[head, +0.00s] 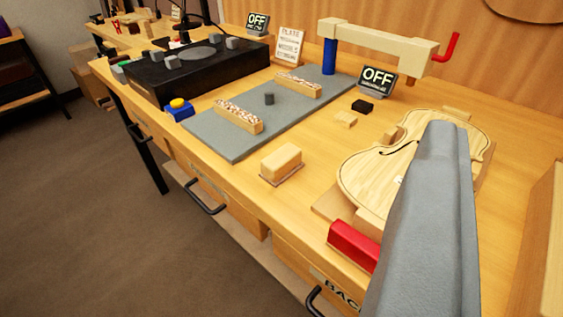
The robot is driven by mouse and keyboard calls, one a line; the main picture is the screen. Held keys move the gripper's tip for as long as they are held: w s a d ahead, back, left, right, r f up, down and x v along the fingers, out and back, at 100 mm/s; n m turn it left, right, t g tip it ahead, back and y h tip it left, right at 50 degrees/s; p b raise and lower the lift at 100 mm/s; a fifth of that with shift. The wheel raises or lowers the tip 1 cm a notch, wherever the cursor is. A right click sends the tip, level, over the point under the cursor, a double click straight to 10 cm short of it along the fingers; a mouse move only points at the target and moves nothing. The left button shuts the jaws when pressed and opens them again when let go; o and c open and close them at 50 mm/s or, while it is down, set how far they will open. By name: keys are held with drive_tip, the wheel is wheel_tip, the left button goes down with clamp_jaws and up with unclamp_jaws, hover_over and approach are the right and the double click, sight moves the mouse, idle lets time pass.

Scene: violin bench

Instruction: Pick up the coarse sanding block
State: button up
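A pale wooden block (281,160) with a thin reddish-brown layer under it rests near the bench's front edge, in front of the grey plate. It looks like a sanding block, but I cannot read its grit. A smaller pale block (346,118) and a small black block (362,106) lie farther back. A large smooth grey part of mine, which may be my gripper (448,135), rises from the lower right. It is apart from the wooden block in the picture and covers part of the violin plate (376,176). No separate fingertips show.
A grey plate (225,139) carries two speckled-top bars and a small dark cylinder. A clamp-like wooden arm with a red handle (447,47) stands behind. A red block (352,243) sits at the front edge. A black hob-like unit (196,70) stands left. Bench around the wooden block is clear.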

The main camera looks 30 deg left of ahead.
drive_tip(key=o, duration=0.3)
drive_tip(key=shift+o, duration=1)
drive_tip(key=shift+w+a, duration=0.1)
drive_tip(key=shift+w, duration=0.1)
drive_tip(key=m+g, duration=0.3)
drive_tip(key=g, duration=1.4)
hover_over(282, 155)
wheel_tip(282, 155, down, 8)
drive_tip(key=r, duration=0.1)
wheel_tip(282, 155, down, 17)
drive_tip(key=shift+f, duration=0.1)
